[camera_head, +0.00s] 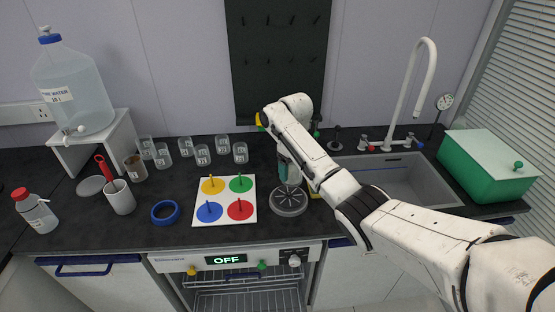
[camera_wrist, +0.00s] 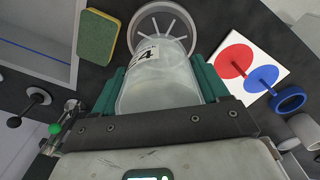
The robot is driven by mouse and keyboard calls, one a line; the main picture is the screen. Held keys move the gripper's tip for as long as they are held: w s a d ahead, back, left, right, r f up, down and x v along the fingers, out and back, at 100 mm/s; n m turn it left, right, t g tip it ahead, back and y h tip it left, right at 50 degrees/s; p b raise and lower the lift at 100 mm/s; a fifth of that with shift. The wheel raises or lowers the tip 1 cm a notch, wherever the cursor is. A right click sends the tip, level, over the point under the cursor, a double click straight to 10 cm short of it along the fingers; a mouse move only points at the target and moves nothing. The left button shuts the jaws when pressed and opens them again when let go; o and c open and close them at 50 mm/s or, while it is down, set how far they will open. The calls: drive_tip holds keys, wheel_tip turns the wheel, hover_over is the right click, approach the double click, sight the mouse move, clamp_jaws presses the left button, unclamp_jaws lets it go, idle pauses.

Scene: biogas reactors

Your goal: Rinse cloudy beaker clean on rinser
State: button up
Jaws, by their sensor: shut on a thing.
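My gripper (camera_wrist: 160,85) has teal fingers on both sides of a translucent, whitish beaker (camera_wrist: 158,78) and is shut on it. The beaker bears a white label with a dark mark, only partly readable. Beyond the beaker in the wrist view is the rinser (camera_wrist: 139,24), a round grey dish with spokes. In the head view my gripper (camera_head: 289,173) is just above the back of the rinser (camera_head: 289,204), and the arm and fingers largely hide the beaker. I cannot tell whether the beaker touches the rinser.
A yellow-green sponge (camera_wrist: 97,37) lies beside the rinser. A sink (camera_head: 400,180) and green box (camera_head: 490,165) are to the right. A mat with coloured discs (camera_head: 225,216) lies to the left, with several labelled beakers (camera_head: 202,155) behind it and a blue ring (camera_head: 165,222) beside it.

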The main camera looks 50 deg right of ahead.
drive_tip(key=shift+w+f, duration=0.1)
drive_tip(key=shift+w, duration=0.4)
drive_tip(key=b, duration=0.5)
hover_over(289, 192)
wheel_tip(289, 192, down, 5)
drive_tip(key=shift+d+r, duration=0.1)
drive_tip(key=shift+r, duration=0.1)
drive_tip(key=shift+f+b, duration=0.6)
drive_tip(key=shift+f, duration=1.05)
drive_tip(key=shift+f+b, duration=0.35)
drive_tip(key=shift+f, duration=0.45)
idle(0.5)
idle(0.7)
wheel_tip(289, 192, up, 7)
drive_tip(key=p, duration=0.7)
drive_tip(key=shift+r, duration=1.05)
